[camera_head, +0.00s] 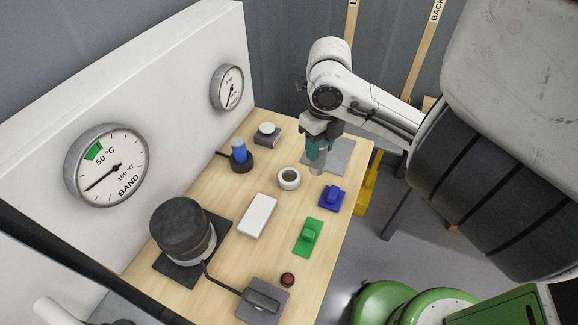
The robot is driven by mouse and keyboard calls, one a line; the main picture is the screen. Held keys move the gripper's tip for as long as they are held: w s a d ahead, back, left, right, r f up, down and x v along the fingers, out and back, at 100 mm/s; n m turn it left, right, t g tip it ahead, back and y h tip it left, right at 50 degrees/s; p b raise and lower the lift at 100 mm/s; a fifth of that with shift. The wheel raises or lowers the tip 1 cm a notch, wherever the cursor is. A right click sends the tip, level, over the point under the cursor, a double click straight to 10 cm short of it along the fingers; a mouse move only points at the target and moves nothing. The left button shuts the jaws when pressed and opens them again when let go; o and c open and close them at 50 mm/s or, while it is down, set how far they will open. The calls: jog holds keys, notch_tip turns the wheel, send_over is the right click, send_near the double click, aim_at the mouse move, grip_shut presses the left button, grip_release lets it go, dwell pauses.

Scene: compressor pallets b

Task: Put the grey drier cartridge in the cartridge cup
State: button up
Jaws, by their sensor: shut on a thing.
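My gripper (317,148), with teal fingers, points down over the far right part of the wooden table. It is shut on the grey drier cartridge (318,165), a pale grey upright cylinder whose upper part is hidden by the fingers. The cartridge is just right of a small round white cup (289,185) with a dark open top, which looks like the cartridge cup and seems empty. Cartridge and cup are apart. How high the cartridge's lower end is above the table is hard to tell.
A blue cylinder (239,148) stands in a dark round holder (243,167) to the left. A grey plate (343,154) lies behind the cartridge. A blue block (332,198), a green block (308,236) and a white box (258,215) lie nearer. A black-topped heater-like unit (183,229) stands front left.

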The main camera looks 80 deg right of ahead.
jog(key=w+f+p, duration=0.1)
jog(key=w+f, duration=0.1)
jog(key=f, duration=0.1)
jog(key=w+d+f, duration=0.1)
jog(key=w+f, duration=0.2)
jog(key=w+d+f+p, duration=0.1)
jog(key=w+f, duration=0.1)
jog(key=f, duration=0.1)
jog(key=shift+w+d+f+p, duration=0.25)
jog(key=shift+f+p, duration=0.1)
jog(key=shift+f, duration=0.2)
jog(key=shift+f, duration=0.1)
jog(key=shift+f+b, duration=0.15)
jog(key=shift+b, duration=0.15)
jog(key=o, duration=1.1)
jog(key=shift+r, duration=0.25)
